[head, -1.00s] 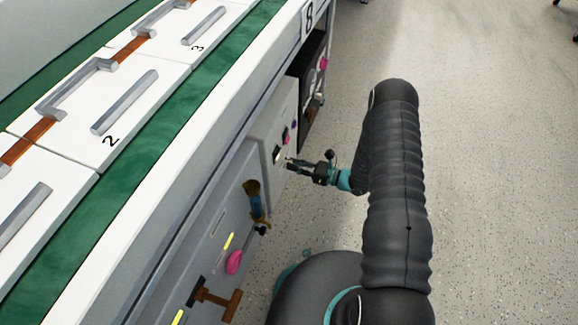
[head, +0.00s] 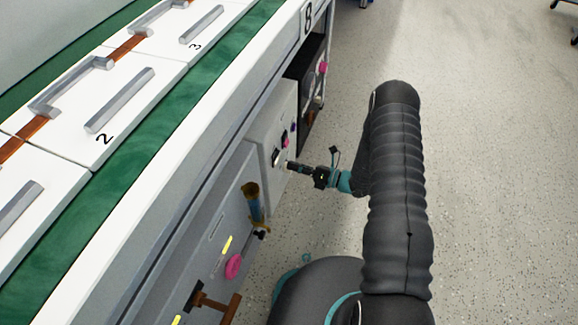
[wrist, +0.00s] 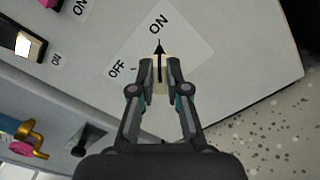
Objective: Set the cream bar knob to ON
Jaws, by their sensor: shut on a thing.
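The cream bar knob (wrist: 160,66) sits between my fingertips in the wrist view, on a pale panel with a label plate (wrist: 190,45). A black arrow at the knob points up at the word ON; OFF is printed to its left. My gripper (wrist: 160,88) is shut on the knob, one finger on each side. In the head view my gripper (head: 288,165) reaches left to the white panel (head: 263,135); the knob is too small and covered there to make out.
A pale rocker switch (wrist: 28,45) and a pink knob (wrist: 50,3) are at the wrist view's upper left. Below them are a black lever (wrist: 88,140) and a yellow handle (wrist: 25,130). In the head view, open floor (head: 490,180) lies right of my arm.

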